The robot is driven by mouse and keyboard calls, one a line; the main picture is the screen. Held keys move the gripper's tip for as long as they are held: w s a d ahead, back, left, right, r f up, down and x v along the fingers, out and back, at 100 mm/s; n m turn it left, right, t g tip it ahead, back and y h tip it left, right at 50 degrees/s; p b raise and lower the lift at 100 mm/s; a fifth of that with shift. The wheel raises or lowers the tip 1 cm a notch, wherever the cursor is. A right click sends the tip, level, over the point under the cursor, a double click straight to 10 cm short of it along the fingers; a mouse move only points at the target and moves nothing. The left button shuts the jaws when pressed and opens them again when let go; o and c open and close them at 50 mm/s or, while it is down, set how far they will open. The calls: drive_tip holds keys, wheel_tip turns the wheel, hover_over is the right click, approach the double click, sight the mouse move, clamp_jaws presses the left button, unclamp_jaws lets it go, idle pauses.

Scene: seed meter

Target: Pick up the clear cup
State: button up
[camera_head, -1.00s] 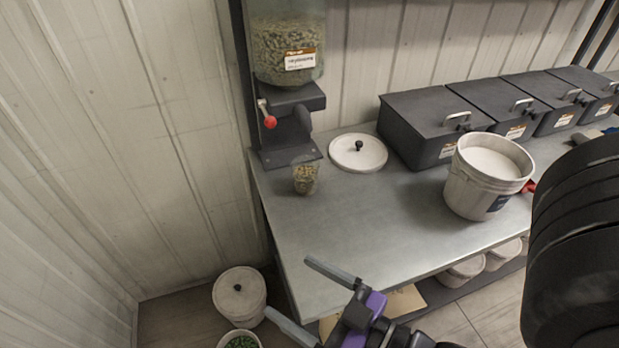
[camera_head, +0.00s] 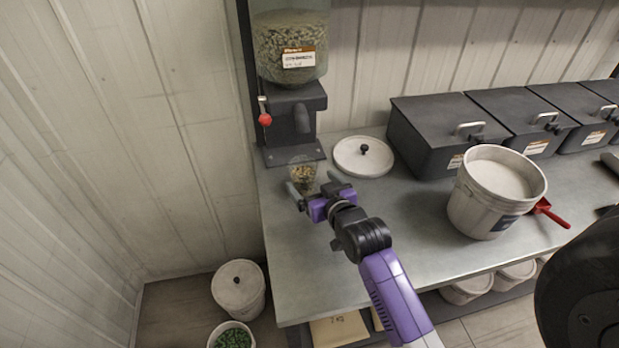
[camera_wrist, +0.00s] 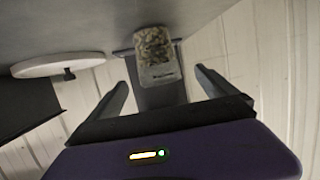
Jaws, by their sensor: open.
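The clear cup (camera_head: 303,174) stands upright on the metal bench in front of the seed dispenser (camera_head: 290,125). It holds pale green and tan seeds. My gripper (camera_head: 313,186) is open and reaches in from the front, its fingers close to the cup and partly covering its lower part in the head view. In the wrist view, which is upside down, the cup (camera_wrist: 157,58) lies between the lines of the two open fingers (camera_wrist: 162,78), a little beyond their tips. I cannot tell whether either finger touches it.
A white lid (camera_head: 363,156) with a dark knob lies right of the cup. Dark lidded bins (camera_head: 440,130) line the back. A white bucket (camera_head: 492,195) and red scoop (camera_head: 550,211) are at the right. The wall is close on the left; the bench between is clear.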

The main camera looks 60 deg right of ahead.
sight(298, 165)
drive_tip(key=shift+w+d+f, duration=0.15)
drive_tip(key=shift+w, duration=0.15)
drive_tip(key=x, duration=0.2)
drive_tip(key=p+x, duration=0.1)
drive_tip(key=x, duration=0.2)
drive_tip(key=shift+w+d, duration=0.25)
drive_tip(key=shift+d, duration=0.2)
drive_tip(key=shift+w+d+f+p, duration=0.15)
drive_tip(key=shift+w+d+p, duration=0.15)
drive_tip(key=shift+w, duration=0.1)
drive_tip(key=c, duration=1.6)
drive_tip(key=shift+c, duration=1)
